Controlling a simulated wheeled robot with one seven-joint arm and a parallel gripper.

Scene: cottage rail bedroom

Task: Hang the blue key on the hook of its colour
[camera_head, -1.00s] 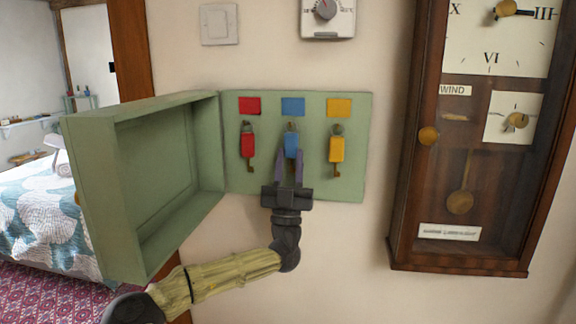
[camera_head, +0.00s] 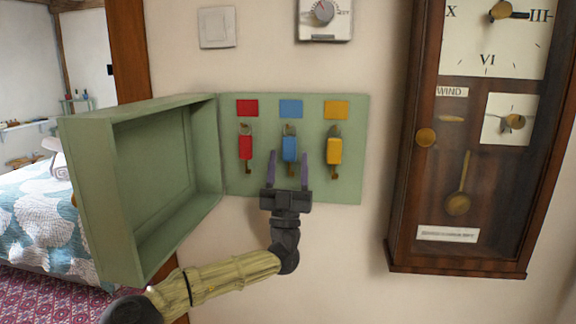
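The blue key (camera_head: 289,149) hangs below the blue colour patch (camera_head: 291,109) on the green key cabinet's back panel (camera_head: 229,171). Its ring is at the hook under that patch. The red key (camera_head: 246,148) hangs to its left under a red patch (camera_head: 247,108). The yellow key (camera_head: 334,150) hangs to its right under a yellow patch (camera_head: 336,110). My gripper (camera_head: 288,170) is open, its two fingers spread on either side of the blue key's lower end, and it seems to hold nothing. The hooks are small and partly hidden by the key rings.
The cabinet's green door (camera_head: 150,185) stands open to the left. A tall wooden wall clock (camera_head: 401,200) hangs at the right. A light switch (camera_head: 217,28) and a thermostat dial (camera_head: 324,17) are above. The wall below the panel is bare apart from my arm.

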